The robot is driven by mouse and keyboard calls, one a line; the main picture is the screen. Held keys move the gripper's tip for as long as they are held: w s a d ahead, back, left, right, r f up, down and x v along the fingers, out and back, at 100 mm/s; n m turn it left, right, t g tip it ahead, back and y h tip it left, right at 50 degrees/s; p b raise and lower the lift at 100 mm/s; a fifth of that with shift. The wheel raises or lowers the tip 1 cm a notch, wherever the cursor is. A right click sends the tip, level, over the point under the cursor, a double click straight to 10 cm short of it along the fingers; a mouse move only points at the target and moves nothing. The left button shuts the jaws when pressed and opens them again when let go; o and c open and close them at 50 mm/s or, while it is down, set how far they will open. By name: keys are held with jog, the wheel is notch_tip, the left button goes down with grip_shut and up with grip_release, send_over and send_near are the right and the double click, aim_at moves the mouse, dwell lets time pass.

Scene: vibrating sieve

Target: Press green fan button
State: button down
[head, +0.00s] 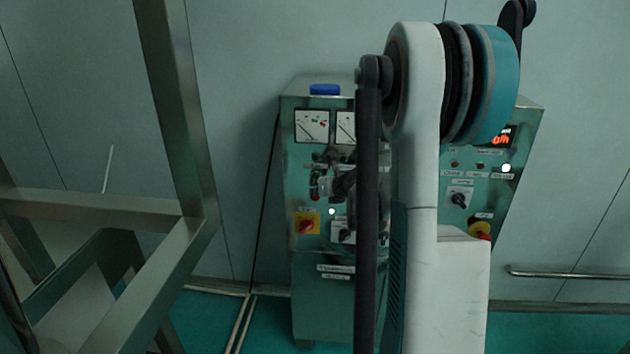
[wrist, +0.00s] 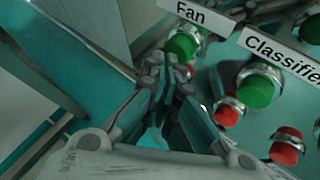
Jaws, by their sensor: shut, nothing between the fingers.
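In the wrist view, the green fan button (wrist: 184,45) has a metal collar and sits on a green panel under the white "Fan" label (wrist: 188,10). My gripper (wrist: 171,68) is shut and empty. Its fingertips are just below the green fan button in the picture; I cannot tell whether they touch it. A red part beside the fingertips is mostly hidden by them. In the head view, my arm covers the middle of the control cabinet (head: 318,300), and the fan button cannot be made out there.
A green button (wrist: 258,88) under the "Classifier" label (wrist: 285,58) and red buttons (wrist: 228,111) (wrist: 287,146) sit close to the right. A metal frame (head: 175,110) stands at the left in the head view. A rail (head: 565,274) runs along the right wall.

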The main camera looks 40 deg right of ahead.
jog(key=shift+w+d, duration=0.2)
jog(key=shift+d, duration=0.1)
dwell(0.5)
jog(key=shift+a, duration=0.1)
jog(key=shift+s+a, duration=0.55)
jog(key=shift+a, duration=0.1)
jog(key=s+a, duration=0.3)
jog(key=shift+s+a, duration=0.15)
jog(key=shift+a, duration=0.25)
dwell(0.4)
dwell(0.8)
